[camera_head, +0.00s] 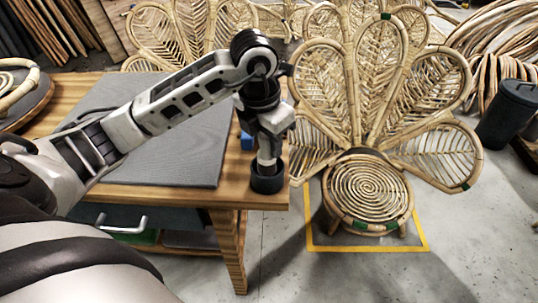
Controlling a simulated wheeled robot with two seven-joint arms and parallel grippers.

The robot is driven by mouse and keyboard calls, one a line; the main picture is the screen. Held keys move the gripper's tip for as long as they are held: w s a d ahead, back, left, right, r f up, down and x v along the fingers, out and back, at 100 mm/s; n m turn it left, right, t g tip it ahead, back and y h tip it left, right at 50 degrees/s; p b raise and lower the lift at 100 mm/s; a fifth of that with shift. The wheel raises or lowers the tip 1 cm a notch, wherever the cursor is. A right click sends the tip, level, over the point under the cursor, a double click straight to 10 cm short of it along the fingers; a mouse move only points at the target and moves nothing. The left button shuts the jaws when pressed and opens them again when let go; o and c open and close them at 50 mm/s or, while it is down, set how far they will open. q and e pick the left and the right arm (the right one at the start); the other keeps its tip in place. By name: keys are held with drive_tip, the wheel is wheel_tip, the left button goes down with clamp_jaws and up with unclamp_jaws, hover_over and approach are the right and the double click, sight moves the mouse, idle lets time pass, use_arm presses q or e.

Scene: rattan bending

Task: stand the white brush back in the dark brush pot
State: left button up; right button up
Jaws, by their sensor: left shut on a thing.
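The dark brush pot (267,184) stands at the front right corner of the wooden table. My left gripper (268,158) points down right over the pot and is shut on the white brush. The brush is mostly hidden by the gripper and the pot, so I cannot make out its outline. The gripper's lower end reaches the pot's mouth in this view. I cannot tell how deep the brush sits or whether it touches the pot's bottom. My right gripper is out of view.
A grey mat (190,150) covers much of the wooden table (233,198). A small blue object (246,141) lies behind my gripper. A rattan peacock chair (368,190) stands close to the table's right edge. A dark bin (508,112) stands at far right.

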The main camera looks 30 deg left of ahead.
sight(269, 154)
use_arm(q)
drive_tip(key=shift+f, duration=1.85)
drive_tip(key=shift+f, duration=0.1)
